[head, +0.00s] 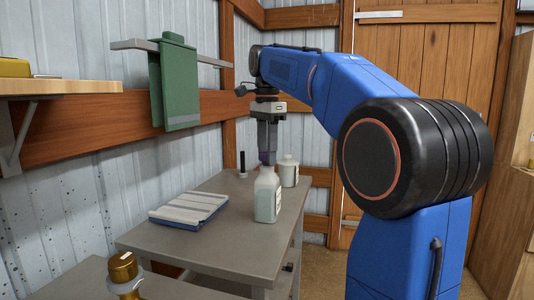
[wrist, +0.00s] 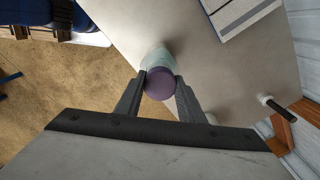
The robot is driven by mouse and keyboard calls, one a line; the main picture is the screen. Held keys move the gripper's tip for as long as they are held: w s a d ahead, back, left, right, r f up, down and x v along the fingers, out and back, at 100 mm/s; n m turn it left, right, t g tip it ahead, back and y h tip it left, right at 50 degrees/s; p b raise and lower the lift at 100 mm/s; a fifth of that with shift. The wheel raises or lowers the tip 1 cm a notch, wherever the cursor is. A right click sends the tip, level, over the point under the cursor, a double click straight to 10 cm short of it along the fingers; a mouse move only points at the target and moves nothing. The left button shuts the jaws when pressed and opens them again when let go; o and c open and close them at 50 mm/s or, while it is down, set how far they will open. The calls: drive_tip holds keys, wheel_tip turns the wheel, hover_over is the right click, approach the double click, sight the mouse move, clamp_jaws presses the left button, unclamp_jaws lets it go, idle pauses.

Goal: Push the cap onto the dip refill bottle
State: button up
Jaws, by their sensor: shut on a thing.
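The dip refill bottle (head: 267,198) is a pale, translucent bottle with a white label, standing upright on the grey table (head: 220,245). My gripper (head: 267,152) points straight down over its neck. The gripper is shut on the purple cap (wrist: 160,86), which sits between the fingertips. In the wrist view the bottle (wrist: 156,58) shows behind the cap, roughly in line with it. In the head view the cap is mostly hidden by the fingers, at the top of the neck. I cannot tell whether the cap touches or covers the mouth.
A white lidded canister (head: 288,172) stands close behind the bottle, to its right. A dark upright rod on a pale base (head: 243,163) stands at the back. A blue and white ridged tray (head: 188,209) lies left. A green towel (head: 175,85) hangs from a wall rail.

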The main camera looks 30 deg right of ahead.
drive_tip(key=shift+f, duration=0.9)
drive_tip(key=o, duration=1.1)
drive_tip(key=shift+r, duration=2.95)
